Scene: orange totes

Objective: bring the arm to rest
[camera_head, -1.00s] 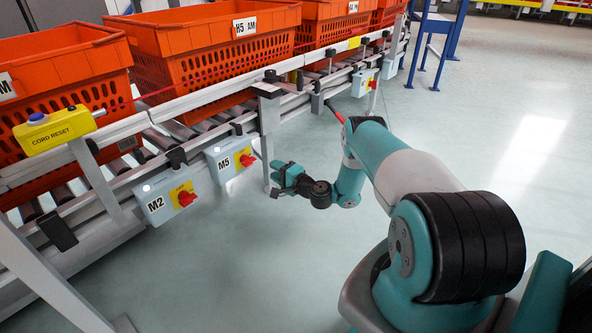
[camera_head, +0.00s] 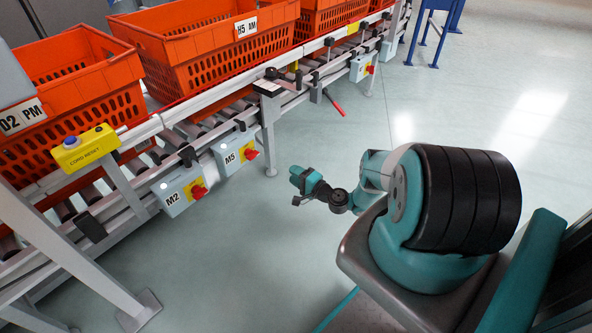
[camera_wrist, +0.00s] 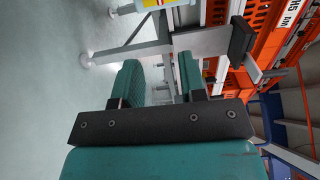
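My gripper (camera_head: 299,186) is at the end of my teal arm, which is folded in close to my base. It hangs over bare floor, to the right of the conveyor and apart from it. In the wrist view, the two teal fingers of my gripper (camera_wrist: 160,78) stand apart with an open gap between them. Nothing is held between them. Part of the arm is hidden behind its large black-ribbed joint in the head view.
A roller conveyor (camera_head: 150,125) with orange totes (camera_head: 215,65) runs along the left. Grey switch boxes M2 (camera_head: 172,197) and M5 (camera_head: 226,158), a yellow cord reset box (camera_head: 84,150) and a red lever (camera_head: 334,103) are on its side. Floor (camera_head: 450,110) beyond is clear.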

